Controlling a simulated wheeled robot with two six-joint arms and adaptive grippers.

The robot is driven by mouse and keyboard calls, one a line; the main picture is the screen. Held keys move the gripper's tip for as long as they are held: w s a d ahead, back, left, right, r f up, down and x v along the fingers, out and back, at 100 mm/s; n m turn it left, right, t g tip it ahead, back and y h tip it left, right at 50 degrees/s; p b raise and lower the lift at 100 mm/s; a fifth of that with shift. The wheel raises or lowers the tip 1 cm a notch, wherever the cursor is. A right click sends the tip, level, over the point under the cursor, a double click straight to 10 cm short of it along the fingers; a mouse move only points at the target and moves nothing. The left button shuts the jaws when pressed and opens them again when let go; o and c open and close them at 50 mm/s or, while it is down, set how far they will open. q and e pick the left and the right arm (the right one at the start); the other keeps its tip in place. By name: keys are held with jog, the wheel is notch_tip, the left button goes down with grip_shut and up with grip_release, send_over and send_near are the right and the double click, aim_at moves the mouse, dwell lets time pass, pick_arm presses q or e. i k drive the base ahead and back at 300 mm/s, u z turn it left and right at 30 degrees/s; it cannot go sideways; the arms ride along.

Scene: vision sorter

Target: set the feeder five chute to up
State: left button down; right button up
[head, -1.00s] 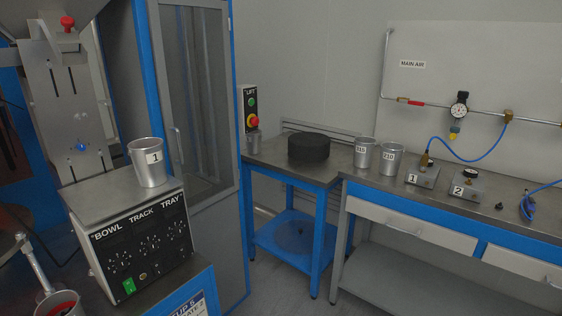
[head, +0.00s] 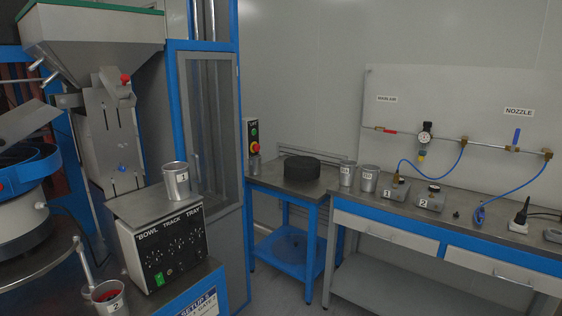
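At the left stands the feeder: a grey hopper (head: 92,45), a slotted upright plate (head: 104,135) with a red knob (head: 125,78) and a blue knob (head: 122,168), and a blue-banded bowl (head: 22,180). A tilted grey plate (head: 28,122) slopes above the bowl, cut by the left edge. No label marks the chute, so I cannot tell which part it is or its setting. A control box (head: 172,250) labelled BOWL, TRACK, TRAY stands in front. Neither gripper is in view.
Cup 1 (head: 177,180) stands on the control box; cup 2 (head: 108,297), with red contents, is lower left. A blue-framed cabinet (head: 207,130) stands behind. A bench (head: 450,232) with cups and air fittings runs along the right. Some floor shows in the middle.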

aim_at(16, 124)
jog(key=u, duration=0.4)
jog(key=i, duration=1.5)
jog(key=u, duration=0.15)
